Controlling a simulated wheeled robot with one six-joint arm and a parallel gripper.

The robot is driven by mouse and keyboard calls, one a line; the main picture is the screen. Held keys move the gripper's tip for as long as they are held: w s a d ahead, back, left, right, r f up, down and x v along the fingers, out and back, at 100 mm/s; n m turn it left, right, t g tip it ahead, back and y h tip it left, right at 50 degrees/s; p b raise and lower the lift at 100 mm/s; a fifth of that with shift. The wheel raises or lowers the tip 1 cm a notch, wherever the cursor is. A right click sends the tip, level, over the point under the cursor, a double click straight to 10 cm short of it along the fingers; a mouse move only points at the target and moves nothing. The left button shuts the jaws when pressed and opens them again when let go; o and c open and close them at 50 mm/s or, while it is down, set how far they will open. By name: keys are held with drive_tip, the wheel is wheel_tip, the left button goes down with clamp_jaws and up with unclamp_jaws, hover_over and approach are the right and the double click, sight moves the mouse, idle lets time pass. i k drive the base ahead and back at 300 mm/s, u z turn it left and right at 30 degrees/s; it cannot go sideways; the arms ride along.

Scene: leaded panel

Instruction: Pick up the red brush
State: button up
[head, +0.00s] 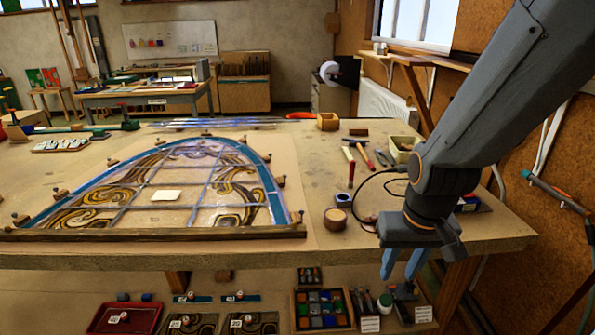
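Two slim tools with red on them lie side by side on the bench's right half: a left one (349,160) with a pale upper part, and a right one (365,156) with a red handle. Both are small here, and I cannot tell for sure which is the red brush. My gripper (400,268) points down at the bench's front right edge, nearer to me than both tools. Its two blue fingers are apart, with nothing seen between them. My gripper looks clear of both tools.
The leaded panel (150,194) covers the bench's left and middle, behind a wooden batten (150,233). A round tin (335,218), a pale tub (403,148) and a wooden box (327,121) stand on the right. A low shelf below holds a red tray (125,319).

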sight(351, 180)
drive_tip(key=u, duration=0.35)
drive_tip(key=i, duration=1.25)
drive_tip(key=z, duration=0.2)
